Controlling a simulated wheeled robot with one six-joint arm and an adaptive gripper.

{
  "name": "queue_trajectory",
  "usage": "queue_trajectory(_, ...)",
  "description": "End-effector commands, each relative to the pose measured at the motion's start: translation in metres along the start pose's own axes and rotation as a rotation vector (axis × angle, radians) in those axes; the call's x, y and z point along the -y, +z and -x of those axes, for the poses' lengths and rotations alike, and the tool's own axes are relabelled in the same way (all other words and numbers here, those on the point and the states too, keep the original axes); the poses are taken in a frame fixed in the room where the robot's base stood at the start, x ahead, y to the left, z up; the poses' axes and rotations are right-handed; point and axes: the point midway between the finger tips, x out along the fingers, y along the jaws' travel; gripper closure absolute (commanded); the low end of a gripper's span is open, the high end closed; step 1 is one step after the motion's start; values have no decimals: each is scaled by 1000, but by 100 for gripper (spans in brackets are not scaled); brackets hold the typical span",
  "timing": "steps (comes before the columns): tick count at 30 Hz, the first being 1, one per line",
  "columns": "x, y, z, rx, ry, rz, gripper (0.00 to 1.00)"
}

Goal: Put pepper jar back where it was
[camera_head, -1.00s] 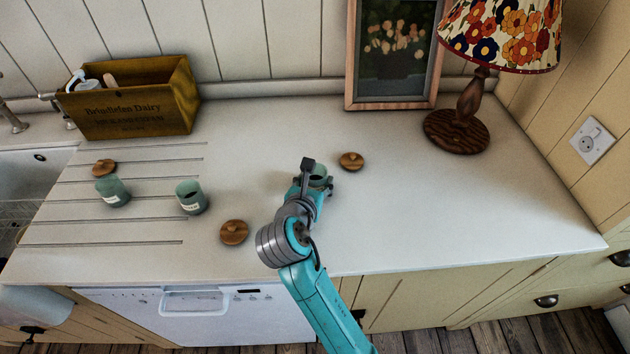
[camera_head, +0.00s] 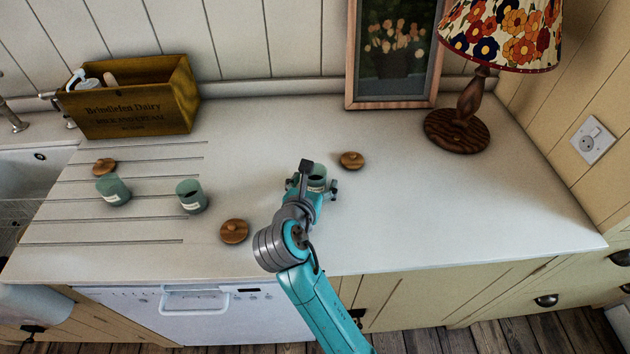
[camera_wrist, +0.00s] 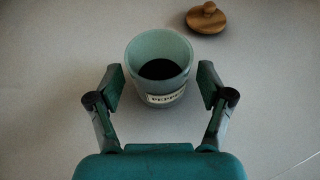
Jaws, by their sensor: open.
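The pepper jar (camera_wrist: 160,63) is a green, lidless jar with dark contents and a label that reads "PEPPE" in part. It stands upright on the counter. In the head view the jar (camera_head: 317,175) is partly hidden by my arm. My gripper (camera_wrist: 160,92) is open, with one finger on each side of the jar's near part and a gap showing on both sides. In the head view my gripper (camera_head: 312,187) is at the jar, in the middle of the counter.
A wooden lid (camera_head: 351,161) lies right of the pepper jar. Two more green jars (camera_head: 113,191) (camera_head: 191,196) and two wooden lids (camera_head: 105,167) (camera_head: 234,231) are at left. A wooden crate (camera_head: 135,100), a picture frame (camera_head: 392,60) and a lamp (camera_head: 457,130) stand behind. The counter's right side is clear.

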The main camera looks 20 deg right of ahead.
Motion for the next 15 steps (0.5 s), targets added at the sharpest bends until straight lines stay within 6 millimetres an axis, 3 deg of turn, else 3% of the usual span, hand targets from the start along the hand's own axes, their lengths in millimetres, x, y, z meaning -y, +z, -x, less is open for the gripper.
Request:
queue_trajectory(9, -1, 0, 64, 2, 5, 0, 21)
queue_trajectory(15, -1, 0, 95, 1, 4, 0, 21)
